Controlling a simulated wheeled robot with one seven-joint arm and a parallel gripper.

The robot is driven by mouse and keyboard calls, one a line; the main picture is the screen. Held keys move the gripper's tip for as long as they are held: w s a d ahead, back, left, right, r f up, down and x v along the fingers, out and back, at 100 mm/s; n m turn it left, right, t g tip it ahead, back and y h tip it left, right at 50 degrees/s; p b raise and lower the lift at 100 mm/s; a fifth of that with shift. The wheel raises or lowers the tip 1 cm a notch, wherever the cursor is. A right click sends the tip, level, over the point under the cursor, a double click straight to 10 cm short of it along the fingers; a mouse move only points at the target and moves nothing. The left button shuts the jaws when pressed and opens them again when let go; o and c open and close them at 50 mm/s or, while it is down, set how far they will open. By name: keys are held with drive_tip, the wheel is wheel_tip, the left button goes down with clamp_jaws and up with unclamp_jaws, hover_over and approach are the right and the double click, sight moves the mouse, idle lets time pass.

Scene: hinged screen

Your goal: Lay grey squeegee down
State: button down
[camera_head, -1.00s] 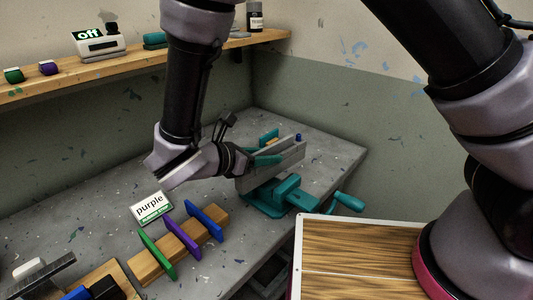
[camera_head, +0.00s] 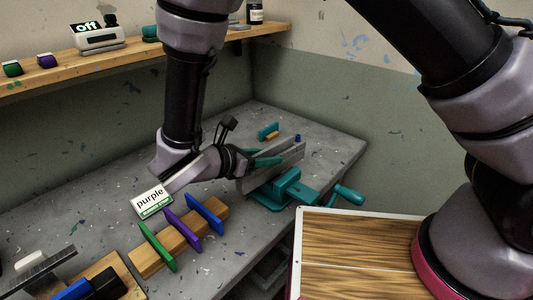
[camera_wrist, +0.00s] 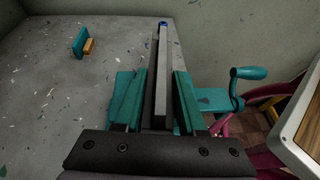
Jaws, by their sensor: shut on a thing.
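A long, thin grey piece (camera_head: 290,160), likely the grey squeegee, stands on edge by the teal vise-like clamp (camera_head: 285,190) on the bench. In the wrist view the grey piece (camera_wrist: 161,85) runs away from me with a blue spot at its far end. My gripper (camera_head: 265,161) is shut on it, one teal finger on each side, as the wrist view shows for my gripper (camera_wrist: 158,100). Its lower edge is hidden. I cannot tell whether it touches the clamp.
A small teal and orange piece (camera_head: 268,130) lies behind it. Green (camera_head: 158,246), purple (camera_head: 182,229) and blue (camera_head: 205,214) slabs stand in a wooden rack beside a "purple" sign (camera_head: 151,201). A wood-topped surface (camera_head: 355,250) is at right.

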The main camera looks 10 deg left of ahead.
drive_tip(key=shift+f, duration=0.6)
drive_tip(key=shift+f, duration=0.15)
drive_tip(key=shift+c, duration=2)
unclamp_jaws()
drive_tip(key=shift+s, duration=0.1)
